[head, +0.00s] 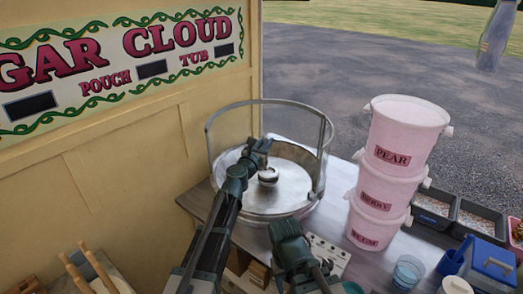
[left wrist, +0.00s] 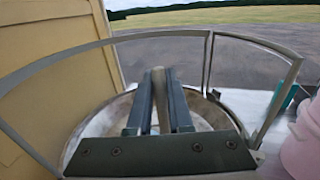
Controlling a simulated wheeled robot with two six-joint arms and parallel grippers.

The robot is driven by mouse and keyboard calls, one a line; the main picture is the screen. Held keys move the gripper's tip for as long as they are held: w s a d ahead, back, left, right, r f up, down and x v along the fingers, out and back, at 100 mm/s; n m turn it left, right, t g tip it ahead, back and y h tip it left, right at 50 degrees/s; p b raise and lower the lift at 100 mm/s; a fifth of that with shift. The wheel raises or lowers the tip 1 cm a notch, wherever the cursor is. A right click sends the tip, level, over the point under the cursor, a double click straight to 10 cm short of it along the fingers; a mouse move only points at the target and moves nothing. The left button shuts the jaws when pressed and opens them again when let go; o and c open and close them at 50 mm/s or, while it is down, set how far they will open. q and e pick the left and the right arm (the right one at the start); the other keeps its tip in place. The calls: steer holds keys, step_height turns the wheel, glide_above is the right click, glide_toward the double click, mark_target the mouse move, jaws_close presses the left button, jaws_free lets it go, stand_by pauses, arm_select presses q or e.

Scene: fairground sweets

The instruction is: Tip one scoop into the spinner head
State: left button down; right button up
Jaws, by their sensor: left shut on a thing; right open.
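The wide metal bowl (head: 290,205) of the floss machine stands on the counter, with a raised hoop guard around it. A small round metal piece with a pale top (head: 268,175) shows near its middle; I cannot tell whether it is the spinner head or the scoop's cup. My left gripper (head: 262,148) is above the bowl, just over that piece. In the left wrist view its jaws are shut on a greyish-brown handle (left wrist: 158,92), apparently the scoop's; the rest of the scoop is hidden. My right gripper (head: 287,230) is open, low in front of the bowl.
Stacked pink tubs (head: 408,130) labelled PEAR and more stand right of the bowl. Dark trays (head: 435,215), a blue box (head: 490,262) and a teal cup (head: 407,272) lie further right. A yellow wall (head: 120,170) closes the left. The hoop guard (head: 325,135) rises around the bowl.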

arm_select(q)
steer(key=a+f+b+x, duration=0.1)
steer(key=x, duration=1.1)
steer(key=s+d+f+m+b, duration=0.1)
steer(key=d+f+m+b, duration=0.2)
steer(key=f+m+b, duration=0.4)
steer(key=s+d+f+m+b, duration=0.1)
steer(key=d+f+m+b, duration=0.3)
steer(key=f+m+b, duration=0.4)
steer(key=shift+s+m, duration=0.35)
steer(key=shift+m, duration=2.15)
steer(key=shift+a+f, duration=0.1)
